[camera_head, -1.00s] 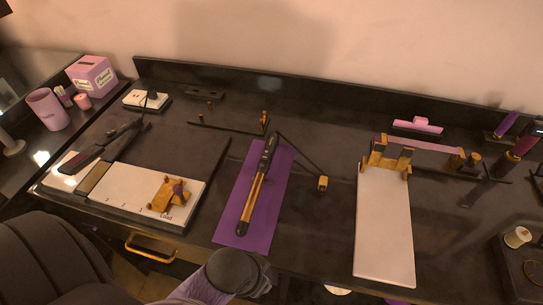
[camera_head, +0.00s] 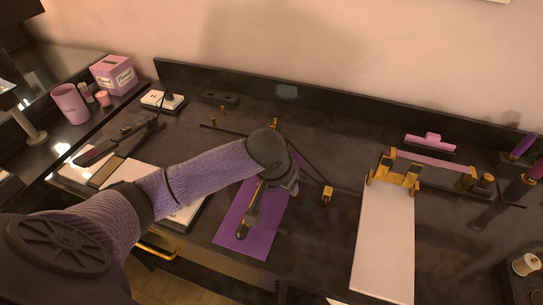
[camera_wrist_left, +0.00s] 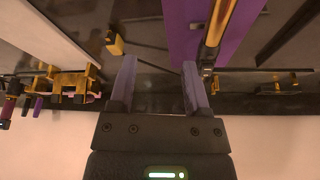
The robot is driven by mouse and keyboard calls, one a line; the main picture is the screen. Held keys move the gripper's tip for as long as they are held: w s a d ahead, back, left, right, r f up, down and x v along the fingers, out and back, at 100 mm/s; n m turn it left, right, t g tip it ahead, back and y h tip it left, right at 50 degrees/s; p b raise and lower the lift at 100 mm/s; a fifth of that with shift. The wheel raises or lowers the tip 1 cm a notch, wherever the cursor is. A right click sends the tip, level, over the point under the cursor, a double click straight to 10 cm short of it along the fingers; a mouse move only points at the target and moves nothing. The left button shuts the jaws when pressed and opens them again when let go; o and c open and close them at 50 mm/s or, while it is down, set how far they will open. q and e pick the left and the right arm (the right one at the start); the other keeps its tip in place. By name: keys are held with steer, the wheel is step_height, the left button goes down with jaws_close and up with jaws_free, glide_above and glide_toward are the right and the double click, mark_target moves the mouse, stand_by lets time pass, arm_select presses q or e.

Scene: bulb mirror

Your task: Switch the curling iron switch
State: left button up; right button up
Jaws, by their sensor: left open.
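The curling iron, black and gold, lies on a purple mat (camera_head: 230,222) in the middle of the counter. Its lower black part (camera_head: 243,228) shows in the head view; my left arm and hand hide the upper part. My left gripper (camera_head: 272,190) is over the upper part of the mat. In the left wrist view, my left gripper (camera_wrist_left: 155,85) is open with nothing between its fingers. The gold barrel of the curling iron (camera_wrist_left: 216,22) lies beyond the right-hand finger there, on the mat (camera_wrist_left: 185,35). I cannot make out the switch. My right gripper is not in view.
Black tools lie on a white tray (camera_head: 75,172) at the left. A small gold block (camera_head: 327,194) sits beside the mat. A black ledge runs along the back wall.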

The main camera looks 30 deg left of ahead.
arm_select(q)
steer(key=w+a+r+n+y, duration=0.1)
steer(key=w+a+r+n, duration=0.25)
steer(key=a+r, duration=0.3)
steer(key=b+x, duration=0.1)
steer(key=x, duration=0.2)
steer(key=b+x, duration=0.2)
steer(key=x, duration=0.2)
steer(key=b+x, duration=0.1)
steer(key=x, duration=0.2)
steer(key=shift+w+a+f, duration=0.25)
steer(key=shift+w+a, duration=0.1)
steer(key=shift+a, duration=0.05)
jaws_close()
steer(key=shift+r, duration=0.1)
